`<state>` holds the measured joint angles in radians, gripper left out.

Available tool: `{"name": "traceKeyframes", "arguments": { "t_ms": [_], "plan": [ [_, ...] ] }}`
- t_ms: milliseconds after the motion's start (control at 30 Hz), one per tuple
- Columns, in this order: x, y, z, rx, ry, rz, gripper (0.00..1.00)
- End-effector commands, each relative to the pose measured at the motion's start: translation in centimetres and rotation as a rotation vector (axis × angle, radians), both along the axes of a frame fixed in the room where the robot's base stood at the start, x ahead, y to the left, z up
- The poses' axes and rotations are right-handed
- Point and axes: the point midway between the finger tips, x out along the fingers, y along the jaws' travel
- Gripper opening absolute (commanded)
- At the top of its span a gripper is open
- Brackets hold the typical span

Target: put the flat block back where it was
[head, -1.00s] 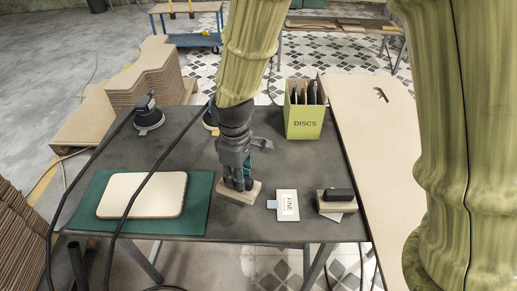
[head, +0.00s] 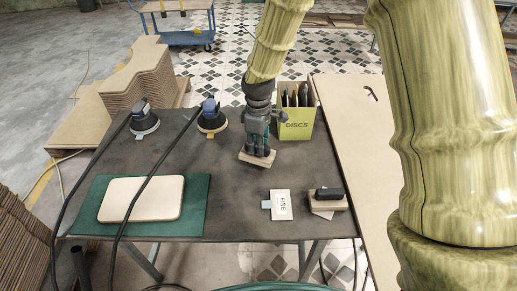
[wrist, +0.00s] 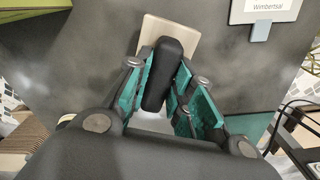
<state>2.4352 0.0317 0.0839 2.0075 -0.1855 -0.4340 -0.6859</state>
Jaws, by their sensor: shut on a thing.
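The flat block (head: 257,159) is a thin pale wooden slab with a dark rounded grip on top. It also shows in the wrist view (wrist: 185,35), with the black grip between my fingers. My gripper (head: 259,149) points down and is shut on the block's grip; the teal finger pads (wrist: 165,85) lie on either side of it. The block is over the dark table, just left of the DISCS box. I cannot tell whether it touches the table. A second wooden block (head: 341,205) with a black grip sits at the right front, on a pale sheet.
A green DISCS box (head: 294,127) stands beside my gripper. A white FINE card (head: 281,205) lies in front. Two corded sanders (head: 143,122) (head: 211,120) stand at the back left. A pale board (head: 120,200) lies on a green mat (head: 195,220). The middle of the table (head: 228,195) is clear.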

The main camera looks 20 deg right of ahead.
Motion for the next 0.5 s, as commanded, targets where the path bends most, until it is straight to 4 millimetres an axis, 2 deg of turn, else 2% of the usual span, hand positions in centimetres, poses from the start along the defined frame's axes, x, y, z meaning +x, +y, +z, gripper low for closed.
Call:
{"name": "traceKeyframes", "arguments": {
  "t_ms": [167, 500],
  "plan": [
    [0.2, -0.2, -0.3, -0.001, 0.001, 0.001, 0.00],
    [0.2, -0.2, -3.1, -0.001, 0.001, 0.001, 0.00]
  ]
}}
